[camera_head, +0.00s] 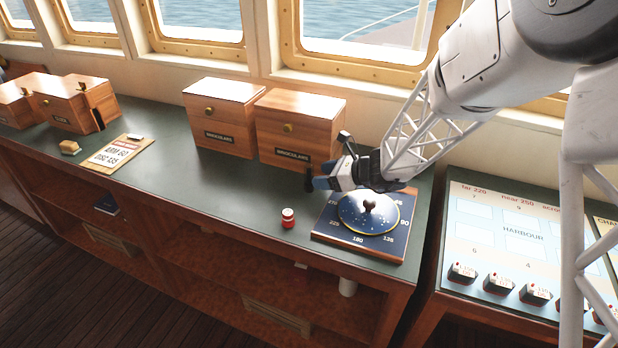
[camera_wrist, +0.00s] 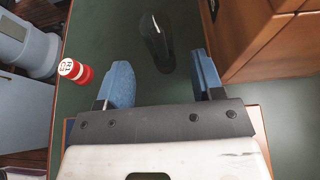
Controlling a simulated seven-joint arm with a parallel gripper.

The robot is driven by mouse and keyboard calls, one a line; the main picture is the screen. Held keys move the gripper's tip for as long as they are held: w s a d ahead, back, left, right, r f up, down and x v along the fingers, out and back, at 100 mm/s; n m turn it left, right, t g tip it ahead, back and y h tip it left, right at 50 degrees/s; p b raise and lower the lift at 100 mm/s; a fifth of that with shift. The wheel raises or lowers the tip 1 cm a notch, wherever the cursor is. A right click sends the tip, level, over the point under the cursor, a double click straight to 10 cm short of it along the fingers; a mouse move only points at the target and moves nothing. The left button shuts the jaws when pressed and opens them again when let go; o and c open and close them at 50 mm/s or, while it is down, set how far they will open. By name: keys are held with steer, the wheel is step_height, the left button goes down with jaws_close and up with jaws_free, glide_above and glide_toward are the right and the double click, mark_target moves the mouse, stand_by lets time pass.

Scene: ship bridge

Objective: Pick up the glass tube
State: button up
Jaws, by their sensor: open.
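A dark, shiny glass tube (camera_wrist: 157,42) shows in the wrist view, just ahead of the gap between my fingers, on the dark green desk top. In the head view a dark upright shape (camera_head: 310,180) beside my blue fingertips appears to be the same tube, partly blended with the gripper. My gripper (camera_wrist: 163,75) is open, with one blue finger to each side of the tube's line and nothing between them. In the head view my gripper (camera_head: 325,181) is low over the desk, behind the round blue dial.
A wooden binoculars box (camera_head: 297,130) stands close by; its side is at right in the wrist view (camera_wrist: 262,40). A red-and-white container (camera_head: 288,218) stands near the desk's front edge. The blue dial board (camera_head: 325,235) lies beneath my wrist.

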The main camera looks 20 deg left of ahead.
mark_target(312, 167)
steer(key=shift+a, duration=0.1)
steer(key=shift+x, duration=2.45)
steer(key=c, duration=1)
steer(key=shift+r, duration=0.15)
steer(key=shift+r, duration=1.5)
steer(key=shift+s+r, duration=0.2)
steer(key=s+d, duration=0.3)
steer(key=s, duration=0.1)
steer(key=s+d+r, duration=0.1)
steer(key=s+d, duration=0.2)
steer(key=s, duration=0.1)
steer(key=s+d, duration=0.3)
steer(key=s, duration=0.1)
steer(key=shift+s+d+r, duration=0.15)
steer(key=shift+d+r, duration=0.05)
